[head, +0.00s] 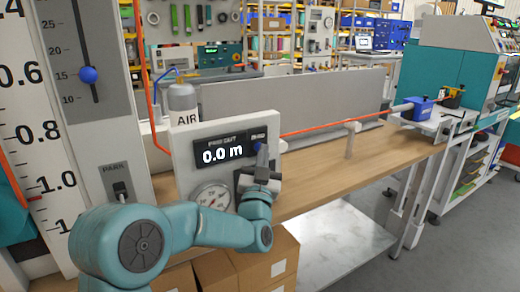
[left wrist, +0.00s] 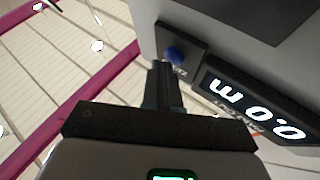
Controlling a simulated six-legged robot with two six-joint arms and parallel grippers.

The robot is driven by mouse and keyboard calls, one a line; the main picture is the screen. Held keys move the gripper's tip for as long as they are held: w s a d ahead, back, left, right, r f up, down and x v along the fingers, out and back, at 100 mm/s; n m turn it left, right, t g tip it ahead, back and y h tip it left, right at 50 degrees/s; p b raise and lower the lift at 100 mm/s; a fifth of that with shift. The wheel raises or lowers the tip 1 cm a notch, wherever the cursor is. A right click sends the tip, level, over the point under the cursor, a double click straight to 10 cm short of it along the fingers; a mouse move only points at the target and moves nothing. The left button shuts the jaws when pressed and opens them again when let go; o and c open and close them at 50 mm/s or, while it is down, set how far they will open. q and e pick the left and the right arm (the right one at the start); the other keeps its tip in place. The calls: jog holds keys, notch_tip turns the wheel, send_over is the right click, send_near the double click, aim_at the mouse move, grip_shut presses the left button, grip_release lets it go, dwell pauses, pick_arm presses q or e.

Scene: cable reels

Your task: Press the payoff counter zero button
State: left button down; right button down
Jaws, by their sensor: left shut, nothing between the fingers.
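The payoff counter is a dark panel with a lit display (head: 222,154) reading 0.0 m, on a pale grey box. The display also shows upside down in the left wrist view (left wrist: 255,105). The zero button is a round blue cap (left wrist: 174,55) on a dark plate beside the display. My left gripper (left wrist: 161,66) is shut and empty, its fingertips right by the blue cap. I cannot tell whether they touch it. In the head view my left gripper (head: 261,160) covers much of the button's plate. My right gripper is in neither view.
A round gauge (head: 211,197) sits below the display. An AIR bottle (head: 182,100) stands behind the box. An orange cable (head: 318,128) runs over the wooden bench (head: 373,160) to a blue device (head: 416,108). Cardboard boxes (head: 235,272) are below.

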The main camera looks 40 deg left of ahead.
pick_arm(q)
jog(key=shift+s+d+b, duration=0.25)
jog(key=shift+d+b, duration=0.1)
jog(key=shift+d, duration=0.3)
jog(key=d, duration=0.1)
jog(key=s+d+b, duration=0.1)
jog(key=d, duration=0.1)
jog(key=s+d+b, duration=0.1)
jog(key=shift+d, duration=0.3)
dwell(0.6)
